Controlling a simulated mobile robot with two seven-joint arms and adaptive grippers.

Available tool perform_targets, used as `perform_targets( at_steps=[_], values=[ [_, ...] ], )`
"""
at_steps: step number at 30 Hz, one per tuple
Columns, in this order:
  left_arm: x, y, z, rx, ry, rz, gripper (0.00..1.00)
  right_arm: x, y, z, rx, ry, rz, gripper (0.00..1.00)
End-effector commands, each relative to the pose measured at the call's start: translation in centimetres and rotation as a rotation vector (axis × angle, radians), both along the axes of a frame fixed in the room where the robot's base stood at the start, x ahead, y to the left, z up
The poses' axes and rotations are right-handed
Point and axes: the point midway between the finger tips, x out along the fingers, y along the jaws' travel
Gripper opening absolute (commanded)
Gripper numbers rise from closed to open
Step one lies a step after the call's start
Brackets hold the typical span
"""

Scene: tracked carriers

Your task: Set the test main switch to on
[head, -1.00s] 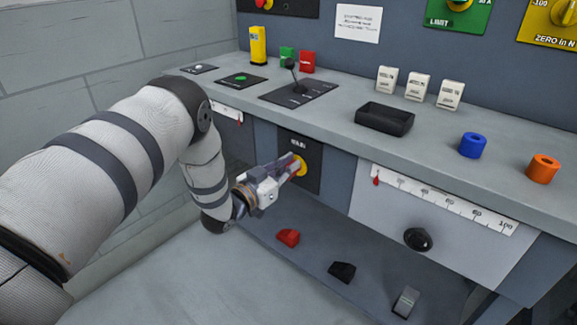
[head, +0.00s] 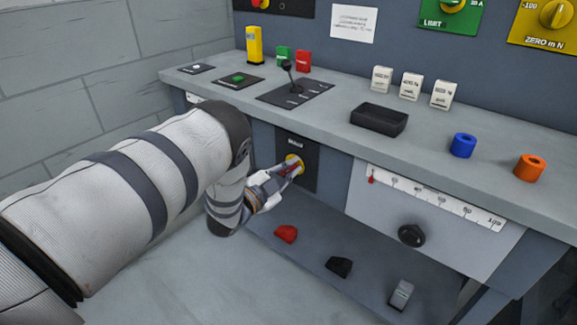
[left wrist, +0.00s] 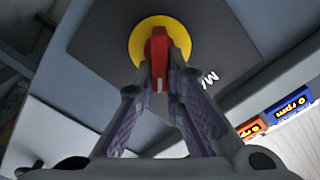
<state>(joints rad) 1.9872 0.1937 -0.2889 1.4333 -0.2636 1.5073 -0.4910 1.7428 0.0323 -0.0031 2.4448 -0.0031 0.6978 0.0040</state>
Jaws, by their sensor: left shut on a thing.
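The main switch is a red handle (left wrist: 158,55) on a round yellow plate (left wrist: 138,42), set in a dark panel (left wrist: 205,40) with a partly visible label. In the head view the yellow plate (head: 291,158) shows on the dark panel (head: 310,165) on the console's front, below the worktop. My left gripper (head: 292,169) reaches it from the lower left. In the left wrist view its two fingertips (left wrist: 159,62) are closed on either side of the red handle. The fingers partly hide the handle in the head view. My right gripper is not in view.
The worktop (head: 330,95) overhangs the switch and carries a black joystick (head: 288,75), a black tray (head: 379,120), and blue (head: 462,145) and orange (head: 530,168) rings. A lower shelf (head: 315,245) holds red, black and grey pieces. A black knob (head: 411,236) is to the right.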

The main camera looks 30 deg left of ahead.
Motion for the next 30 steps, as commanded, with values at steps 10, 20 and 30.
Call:
perform_targets(
  at_steps=[10, 20, 30],
  values=[
    [-0.1, -0.4, -0.6, 0.325, -0.023, -0.002, 0.0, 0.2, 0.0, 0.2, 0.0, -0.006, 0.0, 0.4],
    [-0.1, -0.5, -1.1, 0.582, -0.042, -0.002, 0.0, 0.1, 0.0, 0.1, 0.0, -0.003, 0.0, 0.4],
    [-0.1, -0.5, -1.4, 0.727, -0.054, 0.0, 0.0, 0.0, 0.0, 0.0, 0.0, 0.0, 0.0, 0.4]
  ],
)
